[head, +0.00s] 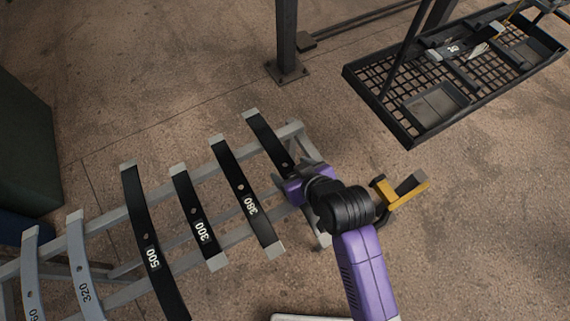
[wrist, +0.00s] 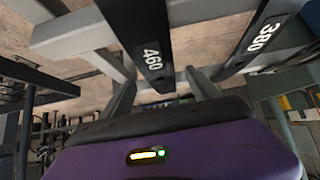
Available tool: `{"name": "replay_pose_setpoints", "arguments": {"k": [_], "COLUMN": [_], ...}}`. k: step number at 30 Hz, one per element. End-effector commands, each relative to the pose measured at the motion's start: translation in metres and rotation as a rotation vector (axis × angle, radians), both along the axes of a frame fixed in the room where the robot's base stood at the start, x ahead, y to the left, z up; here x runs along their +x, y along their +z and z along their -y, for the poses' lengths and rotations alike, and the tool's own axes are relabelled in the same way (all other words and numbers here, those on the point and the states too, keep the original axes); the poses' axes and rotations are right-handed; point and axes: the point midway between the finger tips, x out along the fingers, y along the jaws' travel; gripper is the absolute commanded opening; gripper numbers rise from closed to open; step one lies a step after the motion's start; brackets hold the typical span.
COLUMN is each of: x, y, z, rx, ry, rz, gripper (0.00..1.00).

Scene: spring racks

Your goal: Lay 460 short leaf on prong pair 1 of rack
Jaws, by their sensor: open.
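The 460 leaf (wrist: 152,55) is a dark strip with a white label, in the middle of the wrist view. In the head view, the rightmost dark leaf (head: 265,137) lies across the grey rails, its lower part hidden by my gripper; its label does not show there. My gripper (head: 284,180) is at this leaf's lower part, open. In the wrist view its fingers (wrist: 162,95) stand on either side of the 460 leaf's near end; I cannot tell if they touch it. I cannot make out any numbered prong pair.
The 380 leaf (head: 238,185), 300 leaf (head: 193,210), 500 leaf (head: 139,215) and pale 320 leaf (head: 77,255) lie to the left on the rails (head: 100,224). A black mesh tray (head: 408,137) is at upper right. A post (head: 287,40) stands behind. Floor between is clear.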

Motion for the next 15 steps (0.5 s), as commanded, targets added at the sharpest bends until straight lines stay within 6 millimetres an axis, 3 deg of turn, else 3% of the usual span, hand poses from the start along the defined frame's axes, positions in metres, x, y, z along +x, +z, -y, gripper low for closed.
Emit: {"name": "replay_pose_setpoints", "arguments": {"k": [9,15], "x": [0.026,0.029], "y": [-0.025,-0.03], "z": [-0.018,-0.02], "rx": [-0.001,0.0], "ry": [0.001,0.0], "rz": [0.0,0.0], "gripper": [0.71,0.71]}}
